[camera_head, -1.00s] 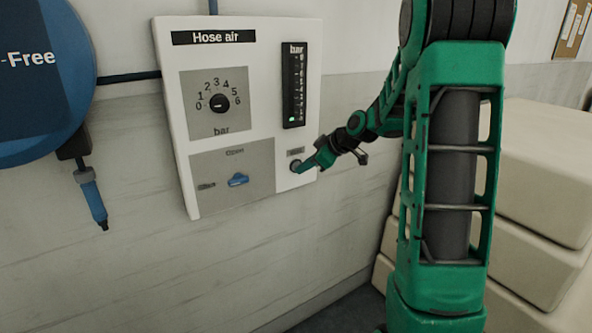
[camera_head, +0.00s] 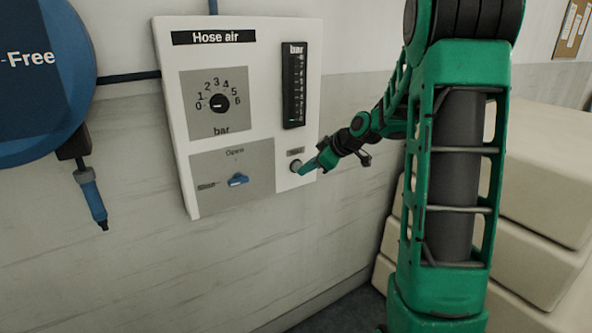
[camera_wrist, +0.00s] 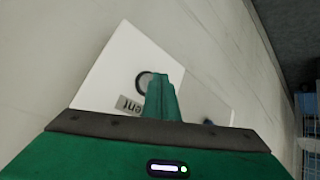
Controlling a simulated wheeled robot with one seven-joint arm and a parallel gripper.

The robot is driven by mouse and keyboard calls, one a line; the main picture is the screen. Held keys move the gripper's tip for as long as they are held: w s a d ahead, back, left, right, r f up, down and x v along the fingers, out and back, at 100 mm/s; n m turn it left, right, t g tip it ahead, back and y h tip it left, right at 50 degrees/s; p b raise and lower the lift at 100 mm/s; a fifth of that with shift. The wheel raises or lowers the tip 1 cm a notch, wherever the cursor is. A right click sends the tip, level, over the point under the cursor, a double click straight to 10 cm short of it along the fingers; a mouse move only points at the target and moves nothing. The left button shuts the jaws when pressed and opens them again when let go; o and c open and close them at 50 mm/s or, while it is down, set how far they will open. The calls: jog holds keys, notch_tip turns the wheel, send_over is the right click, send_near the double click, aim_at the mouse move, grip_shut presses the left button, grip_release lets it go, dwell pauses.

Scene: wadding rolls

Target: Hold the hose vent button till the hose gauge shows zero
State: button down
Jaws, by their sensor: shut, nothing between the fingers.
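The white "Hose air" panel (camera_head: 246,33) hangs on the wall. Its hose gauge (camera_head: 293,85) is a dark upright bar strip marked "bar"; only a faint greenish mark shows at its bottom end. The round vent button (camera_head: 295,166) is below the gauge, under a small label. My gripper (camera_head: 304,168) is shut and empty, its tip just right of the button, leaving the button's face mostly visible. In the wrist view my gripper (camera_wrist: 162,82) partly covers the button (camera_wrist: 144,82), with the partly hidden label beside it. I cannot tell whether they touch.
A pressure dial (camera_head: 219,103) and a blue valve lever (camera_head: 237,180) are on the panel's left half. A blue hose reel (camera_head: 40,110) with a hanging blue nozzle (camera_head: 94,200) is at left. Pale stacked blocks (camera_head: 545,175) stand at right.

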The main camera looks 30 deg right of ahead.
jog(key=shift+s, duration=0.2)
jog(key=s, duration=0.5)
jog(key=shift+d, duration=0.1)
dwell(0.5)
jog(key=shift+s, duration=0.1)
jog(key=s+a+f+m+g+h, duration=0.1)
jog(key=s+m+g, duration=0.3)
jog(key=s, duration=1.3)
jog(key=s+a+f+m+g+h, duration=0.1)
jog(key=s+a+m+g, duration=0.3)
jog(key=s+m, duration=0.6)
jog(key=s+g+h, duration=0.1)
jog(key=s, duration=0.6)
jog(key=shift+a+f, duration=0.2)
